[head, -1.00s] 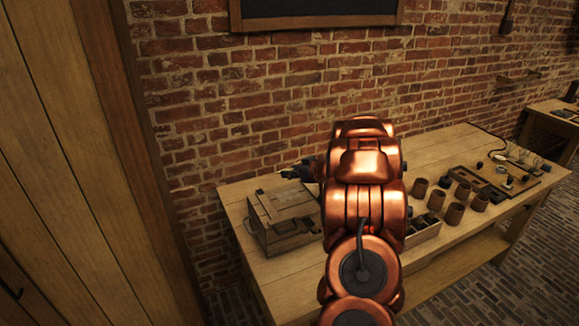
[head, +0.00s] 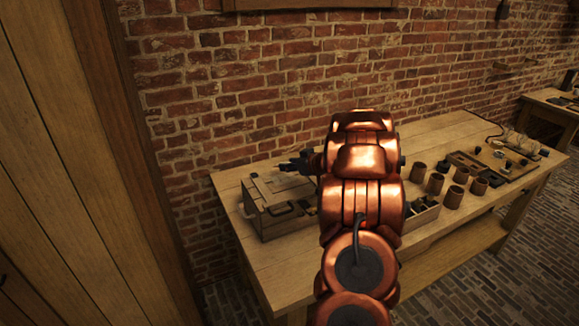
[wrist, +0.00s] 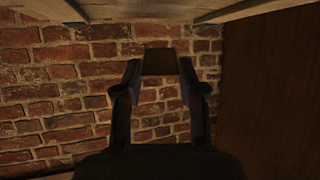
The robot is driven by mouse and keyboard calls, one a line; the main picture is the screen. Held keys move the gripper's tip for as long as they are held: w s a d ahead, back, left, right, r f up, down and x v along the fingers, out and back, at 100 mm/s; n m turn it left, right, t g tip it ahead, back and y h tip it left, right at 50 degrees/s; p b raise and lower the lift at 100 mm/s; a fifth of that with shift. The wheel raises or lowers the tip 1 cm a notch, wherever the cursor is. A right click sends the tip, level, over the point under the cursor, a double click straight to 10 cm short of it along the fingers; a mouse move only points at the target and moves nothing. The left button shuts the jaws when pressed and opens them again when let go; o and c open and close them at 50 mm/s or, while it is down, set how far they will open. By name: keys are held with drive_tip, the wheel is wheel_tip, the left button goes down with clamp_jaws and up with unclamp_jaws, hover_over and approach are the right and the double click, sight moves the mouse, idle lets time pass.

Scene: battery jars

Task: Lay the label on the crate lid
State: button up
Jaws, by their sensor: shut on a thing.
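The wooden crate (head: 262,222) stands at the left end of the bench in the head view. Its pale lid (head: 266,187) has raised battens. My gripper (head: 287,164) is over the far side of the lid, partly hidden by my copper arm. In the wrist view my gripper (wrist: 160,74) is shut on a small flat brown piece, which looks like the label (wrist: 159,61). A pale wooden surface with battens, apparently the lid (wrist: 140,10), runs along the top of that view. I cannot tell whether the label touches it.
Several brown jars (head: 436,184) stand on the bench (head: 237,258) right of my arm. A box (head: 424,222) with dark contents is partly behind my arm. A dark tray (head: 480,167) lies farther right. The brick wall (head: 260,110) rises close behind the crate.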

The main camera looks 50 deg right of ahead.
sight(291, 182)
drive_tip(key=shift+f+b, duration=0.8)
drive_tip(key=shift+f, duration=0.05)
drive_tip(key=shift+f+b, duration=0.3)
drive_tip(key=shift+f, duration=0.85)
drive_tip(key=o, duration=0.8)
drive_tip(key=shift+c, duration=0.2)
drive_tip(key=shift+s, duration=0.1)
drive_tip(key=v, duration=1.2)
